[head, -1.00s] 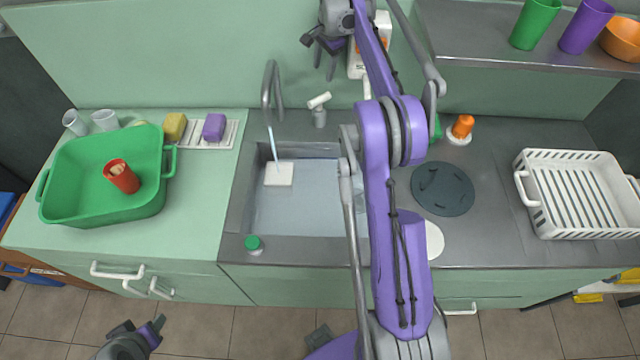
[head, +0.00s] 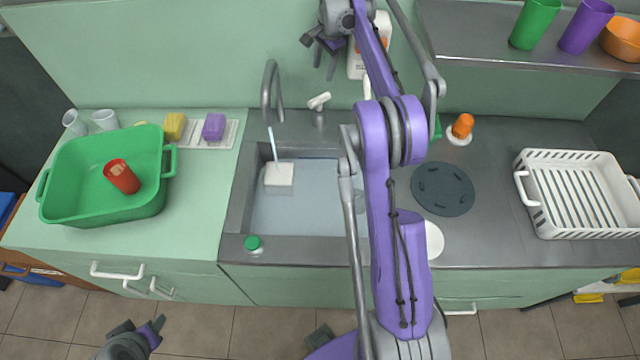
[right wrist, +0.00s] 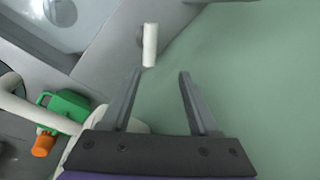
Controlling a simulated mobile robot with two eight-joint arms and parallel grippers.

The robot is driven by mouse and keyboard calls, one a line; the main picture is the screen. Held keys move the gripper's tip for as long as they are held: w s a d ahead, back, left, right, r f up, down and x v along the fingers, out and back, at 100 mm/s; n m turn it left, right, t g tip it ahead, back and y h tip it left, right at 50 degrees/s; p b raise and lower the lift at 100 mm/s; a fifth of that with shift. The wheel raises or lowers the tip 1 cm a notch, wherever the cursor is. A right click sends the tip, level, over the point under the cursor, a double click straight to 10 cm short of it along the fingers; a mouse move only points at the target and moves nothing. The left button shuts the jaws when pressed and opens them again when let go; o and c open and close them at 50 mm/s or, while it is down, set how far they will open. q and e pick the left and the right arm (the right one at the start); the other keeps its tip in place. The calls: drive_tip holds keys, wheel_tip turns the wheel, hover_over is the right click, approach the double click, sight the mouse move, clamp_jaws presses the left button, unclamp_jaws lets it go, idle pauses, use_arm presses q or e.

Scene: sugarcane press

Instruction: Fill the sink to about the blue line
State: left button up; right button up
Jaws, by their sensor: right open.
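The grey sink (head: 240,205) holds pale bluish water (head: 310,210). Its right part is hidden behind my right arm, and I cannot make out a blue line. The grey faucet (head: 268,85) arches over the back left. A thin pale-blue streak, apparently water, runs from below its spout to a white block (head: 279,174) in the sink. The white tap lever (head: 319,100) stands right of the faucet and shows in the right wrist view (right wrist: 150,45). My right gripper (head: 328,58) is open and empty behind the lever. My left gripper (head: 140,332) looks open and empty, low at left.
A green tub (head: 100,205) with a red cup (head: 121,176) stands left of the sink. A green-capped item (head: 253,243) sits on the front rim. A white bottle (head: 357,62) stands close to my right gripper. A white rack (head: 575,192) is at right.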

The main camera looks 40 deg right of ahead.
sight(321, 97)
drive_tip(key=f, duration=0.3)
drive_tip(key=f+b, duration=0.1)
drive_tip(key=f, duration=0.5)
drive_tip(key=shift+a+b, duration=0.35)
drive_tip(key=shift+f, duration=0.4)
use_arm(q)
drive_tip(key=shift+s+f, duration=0.25)
drive_tip(key=shift+f, duration=0.4)
drive_tip(key=shift+s+f, duration=0.2)
drive_tip(key=shift+f, duration=0.4)
use_arm(e)
drive_tip(key=shift+f, duration=0.1)
clamp_jaws()
